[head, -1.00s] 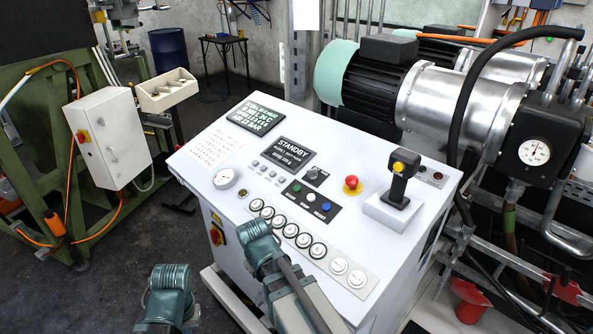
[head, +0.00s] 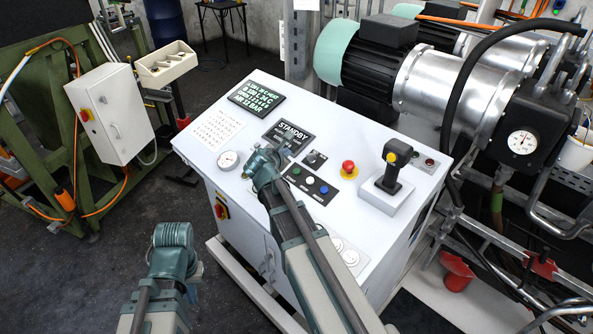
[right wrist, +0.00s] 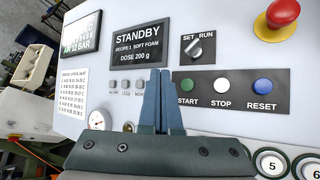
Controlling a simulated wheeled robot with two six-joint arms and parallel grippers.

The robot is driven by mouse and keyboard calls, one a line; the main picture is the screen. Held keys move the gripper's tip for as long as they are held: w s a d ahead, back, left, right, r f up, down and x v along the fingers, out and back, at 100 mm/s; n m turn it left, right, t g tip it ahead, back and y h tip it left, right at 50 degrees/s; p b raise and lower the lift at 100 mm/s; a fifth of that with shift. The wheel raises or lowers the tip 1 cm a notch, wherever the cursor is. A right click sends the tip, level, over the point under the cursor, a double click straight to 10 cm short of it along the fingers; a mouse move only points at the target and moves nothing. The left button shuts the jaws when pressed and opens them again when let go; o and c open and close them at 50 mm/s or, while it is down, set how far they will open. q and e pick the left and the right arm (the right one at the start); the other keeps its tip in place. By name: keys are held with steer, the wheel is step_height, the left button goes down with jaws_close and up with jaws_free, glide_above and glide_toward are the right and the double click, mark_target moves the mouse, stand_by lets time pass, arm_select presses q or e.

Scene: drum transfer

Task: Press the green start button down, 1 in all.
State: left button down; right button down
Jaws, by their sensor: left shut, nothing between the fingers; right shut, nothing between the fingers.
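The green start button (head: 296,170) is on a dark strip on the white console's sloping top, left of a white and a blue button. In the right wrist view the green button (right wrist: 187,85) is labelled START and is fully visible. My right gripper (head: 283,152) is over the console top, just left of the button. In its wrist view the right gripper (right wrist: 160,73) is shut and empty, its tips in front of the panel between the grey buttons and START. Contact with the panel cannot be told. My left gripper (head: 172,237) is low, left of the console, empty.
A red emergency button (head: 348,168), a joystick (head: 391,168) on a white block and the SET/RUN switch (right wrist: 195,50) stand near the start button. The STANDBY display (right wrist: 138,40) is just behind my right fingers. A gauge (head: 228,160) sits at the left.

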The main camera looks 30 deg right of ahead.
steer(key=shift+w+r, duration=0.1)
steer(key=shift+r, duration=0.05)
stand_by(0.3)
steer(key=b, duration=0.8)
glide_toward(296, 168)
steer(key=x, duration=0.3)
steer(key=r+x, duration=0.1)
steer(key=x, duration=0.1)
steer(key=shift+w+d, duration=0.25)
steer(key=shift+w, duration=0.2)
stand_by(0.8)
steer(key=shift+d+f+b, duration=0.1)
steer(key=shift+f+b, duration=0.35)
steer(key=shift+b, duration=0.1)
steer(key=shift+d+f+b, duration=0.15)
steer(key=shift+f+b, duration=0.3)
stand_by(0.5)
steer(key=shift+r, duration=0.1)
steer(key=shift+a+r+p, duration=0.25)
steer(key=shift+r+p, duration=0.55)
steer(key=shift+p, duration=0.1)
